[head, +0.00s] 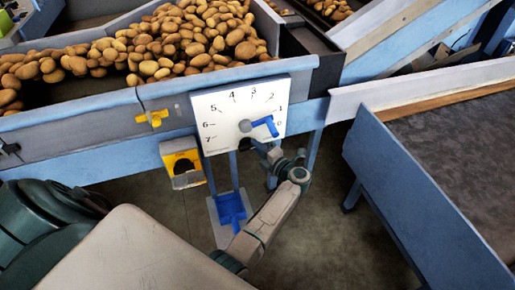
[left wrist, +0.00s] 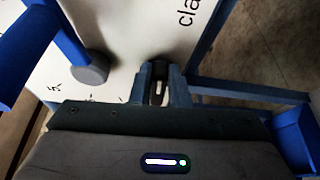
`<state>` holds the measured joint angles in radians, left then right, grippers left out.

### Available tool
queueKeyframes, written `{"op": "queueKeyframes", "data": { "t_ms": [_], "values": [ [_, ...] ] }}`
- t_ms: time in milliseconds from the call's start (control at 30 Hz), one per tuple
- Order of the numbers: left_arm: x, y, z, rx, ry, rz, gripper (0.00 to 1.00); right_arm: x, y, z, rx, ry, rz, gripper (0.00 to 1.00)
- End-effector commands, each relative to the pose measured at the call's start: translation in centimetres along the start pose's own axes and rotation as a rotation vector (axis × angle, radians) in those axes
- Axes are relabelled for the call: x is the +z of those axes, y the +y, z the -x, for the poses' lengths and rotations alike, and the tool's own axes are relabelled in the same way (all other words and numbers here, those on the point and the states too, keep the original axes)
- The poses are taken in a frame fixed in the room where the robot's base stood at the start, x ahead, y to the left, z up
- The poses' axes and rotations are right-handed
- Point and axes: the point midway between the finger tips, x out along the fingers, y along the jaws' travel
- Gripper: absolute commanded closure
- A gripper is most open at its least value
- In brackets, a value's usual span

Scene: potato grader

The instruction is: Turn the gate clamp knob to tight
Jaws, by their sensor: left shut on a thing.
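The white dial plate (head: 222,105) hangs on the blue machine frame, numbered 0 to 7. It also fills the upper part of the left wrist view (left wrist: 130,25), where the printed letters "cla" show. A blue lever (head: 264,123) on a grey hub (head: 245,126) points right, near the low numbers. The lever (left wrist: 28,42) and hub (left wrist: 90,68) are left of my fingers in the wrist view. My left gripper (head: 262,148) is at the plate's lower right edge. In the wrist view its fingers (left wrist: 160,84) are shut on a small dark part, apparently the clamp knob, mostly hidden.
A yellow handle (head: 152,118) and a yellow box (head: 182,163) are left of the plate. Potatoes (head: 170,45) fill the trough above. A blue-sided conveyor (head: 420,185) stands at right. Below the plate is a blue pedal (head: 231,208); open floor lies between.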

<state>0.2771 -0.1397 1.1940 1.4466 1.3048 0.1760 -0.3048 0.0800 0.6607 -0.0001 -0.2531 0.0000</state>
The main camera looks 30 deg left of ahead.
Motion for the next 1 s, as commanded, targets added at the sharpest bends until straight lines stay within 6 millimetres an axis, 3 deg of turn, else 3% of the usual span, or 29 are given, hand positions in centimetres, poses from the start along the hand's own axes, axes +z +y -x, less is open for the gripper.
{"op": "queueKeyframes", "data": {
  "t_ms": [767,800,900,1000],
  "values": [
    [-0.10,-0.40,-0.06,0.042,0.001,-0.103,1.00,-0.10,0.03,-0.48,0.001,0.003,0.000,0.67],
    [-0.10,-0.40,-0.06,0.042,0.001,-0.103,0.82,-0.10,0.04,-0.48,0.001,0.004,0.001,0.67],
    [-0.09,-0.40,-0.06,0.042,0.000,-0.102,0.63,-0.10,0.10,-0.48,0.001,0.004,0.001,0.67],
    [-0.07,-0.38,-0.05,0.042,0.000,-0.101,0.63,-0.09,0.12,-0.47,0.002,0.004,0.001,0.67]
  ]
}}
